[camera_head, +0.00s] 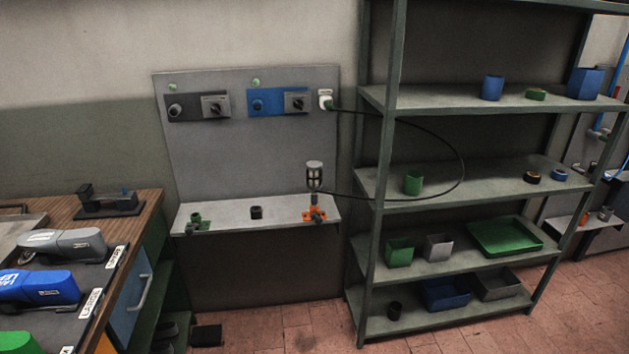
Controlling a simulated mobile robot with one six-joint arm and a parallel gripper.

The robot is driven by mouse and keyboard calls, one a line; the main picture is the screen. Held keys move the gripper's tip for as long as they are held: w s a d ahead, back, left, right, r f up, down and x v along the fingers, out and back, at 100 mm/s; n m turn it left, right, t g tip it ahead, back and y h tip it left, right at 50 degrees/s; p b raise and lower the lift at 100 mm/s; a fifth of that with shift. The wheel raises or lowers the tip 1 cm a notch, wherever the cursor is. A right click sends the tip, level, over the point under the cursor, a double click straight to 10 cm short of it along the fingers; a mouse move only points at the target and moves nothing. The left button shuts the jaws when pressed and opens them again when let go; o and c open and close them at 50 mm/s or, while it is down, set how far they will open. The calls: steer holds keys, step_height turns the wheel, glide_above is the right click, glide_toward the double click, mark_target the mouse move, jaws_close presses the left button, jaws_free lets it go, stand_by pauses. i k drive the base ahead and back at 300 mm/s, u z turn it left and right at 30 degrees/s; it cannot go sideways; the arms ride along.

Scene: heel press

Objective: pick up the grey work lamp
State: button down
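The grey work lamp (314,173) stands upright near the right end of the narrow shelf (238,217) below the grey wall panel. It has a grey cap and a caged, light body. It appears to sit above an orange clamp-like piece (314,214) on that shelf; how the two join is too small to tell. A black cable (461,160) runs from near the lamp's base, loops right in front of the rack, and returns to a white plug (326,100) at the panel's upper right. My gripper is not in view.
The shelf also holds a green piece (196,222) and a dark cup (257,212). A green-grey rack (372,230) with several bins stands close on the right. A wooden-topped bench (140,203) stands at left. The tiled floor (305,325) ahead is mostly clear.

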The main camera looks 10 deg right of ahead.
mark_target(313, 168)
steer(key=z, duration=0.05)
steer(key=i, duration=1)
steer(key=u, duration=0.05)
